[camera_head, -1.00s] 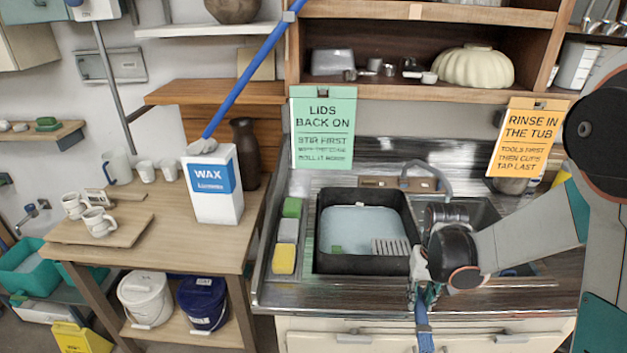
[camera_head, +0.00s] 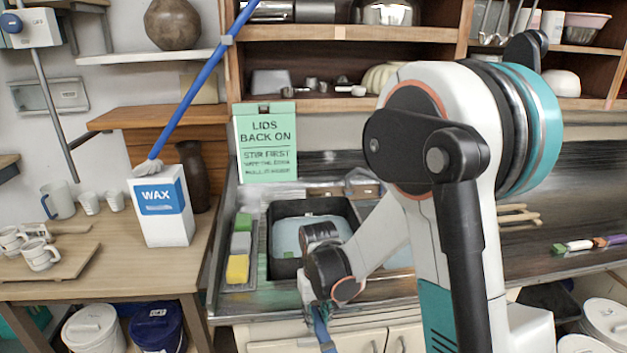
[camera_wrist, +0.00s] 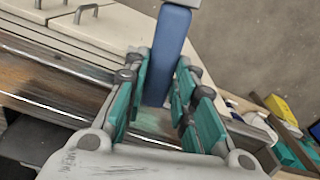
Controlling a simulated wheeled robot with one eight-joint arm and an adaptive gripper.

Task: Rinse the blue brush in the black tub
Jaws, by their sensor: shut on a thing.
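My gripper (camera_wrist: 163,85) is shut on the blue brush (camera_wrist: 170,55), whose flat blue handle runs up between the teal fingers in the wrist view. In the head view, the brush (camera_head: 323,331) hangs below my gripper (camera_head: 319,308), in front of the counter's front edge. Its bristle end cannot be made out. The black tub (camera_head: 284,268) sits in the steel sink counter behind my gripper, with pale bluish water (camera_head: 300,234) inside. My arm hides the tub's right side. The brush is outside the tub.
A caddy with green, grey and yellow sponges (camera_head: 238,268) stands left of the tub. A white WAX box (camera_head: 163,222) stands on the wooden table at left. A long blue pole (camera_head: 190,100) leans above it. Cupboard doors (camera_head: 350,343) lie below the counter.

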